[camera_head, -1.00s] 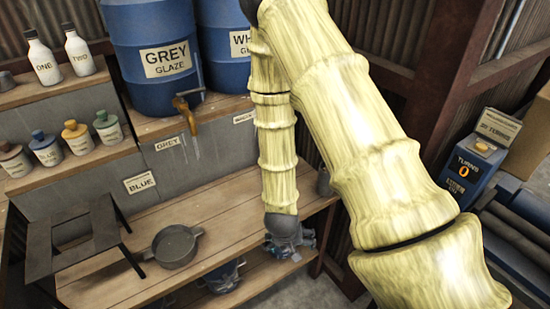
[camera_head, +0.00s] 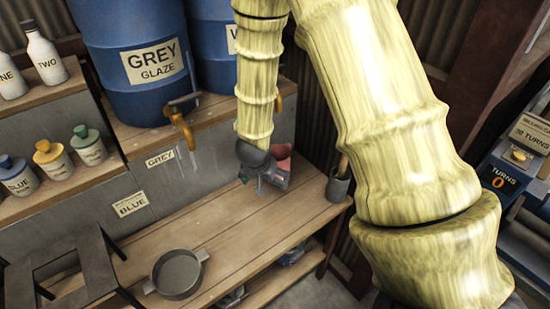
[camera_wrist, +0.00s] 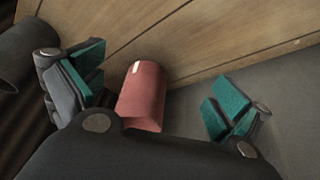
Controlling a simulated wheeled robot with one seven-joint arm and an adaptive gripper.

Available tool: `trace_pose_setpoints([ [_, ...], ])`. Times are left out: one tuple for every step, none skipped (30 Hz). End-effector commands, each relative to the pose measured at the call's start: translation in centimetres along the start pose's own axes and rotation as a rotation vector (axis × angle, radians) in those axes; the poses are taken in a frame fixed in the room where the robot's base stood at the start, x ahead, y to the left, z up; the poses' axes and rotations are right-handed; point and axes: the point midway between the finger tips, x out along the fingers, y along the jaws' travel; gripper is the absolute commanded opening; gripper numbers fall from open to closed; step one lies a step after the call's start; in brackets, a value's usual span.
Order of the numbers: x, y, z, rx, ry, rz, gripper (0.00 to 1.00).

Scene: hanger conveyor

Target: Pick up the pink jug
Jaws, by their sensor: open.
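The pink jug (camera_wrist: 144,92) stands on the wooden bench between my open fingers in the wrist view. Its lower part in that picture is hidden behind my gripper's dark body. In the head view a small part of the jug (camera_head: 281,151) shows beside my gripper (camera_head: 268,180), at the back of the bench near the grey wall. My gripper (camera_wrist: 155,95) is open, with one teal-padded finger on each side of the jug and a gap on both sides. I cannot tell how deep the jug sits between the fingers.
Blue barrels (camera_head: 135,60) with taps and a shelf of bottles (camera_head: 55,158) stand behind. The middle bench is clear.

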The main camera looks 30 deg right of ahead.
Motion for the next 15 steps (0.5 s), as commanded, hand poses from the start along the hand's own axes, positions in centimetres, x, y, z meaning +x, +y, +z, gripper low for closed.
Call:
trace_pose_setpoints([
  [0.0, 0.1, -0.6, 0.006, 0.000, 0.000, 1.00],
  [0.1, 0.3, -0.9, 0.009, 0.000, 0.001, 1.00],
  [0.3, 0.5, -1.5, 0.012, 0.000, 0.003, 1.00],
  [0.5, 0.6, -2.0, 0.013, 0.001, 0.003, 1.00],
  [0.7, 0.7, -2.5, 0.014, 0.001, 0.004, 1.00],
  [1.0, 0.9, -3.2, 0.016, 0.000, 0.005, 1.00],
  [1.2, 0.9, -3.7, 0.017, 0.000, 0.006, 1.00],
  [1.4, 1.0, -4.1, 0.018, 0.000, 0.006, 1.00],
  [1.6, 1.1, -4.7, 0.018, 0.000, 0.006, 1.00],
  [1.8, 1.1, -5.2, 0.019, 0.000, 0.006, 1.00],
  [2.0, 1.1, -5.7, 0.019, 0.001, 0.006, 1.00],
  [2.3, 1.1, -6.3, 0.018, 0.001, 0.007, 1.00],
  [2.5, 1.2, -6.7, 0.019, 0.000, 0.007, 1.00],
  [2.6, 1.2, -7.2, 0.019, 0.001, 0.006, 1.00],
  [2.9, 1.1, -7.8, 0.018, 0.000, 0.007, 1.00],
])
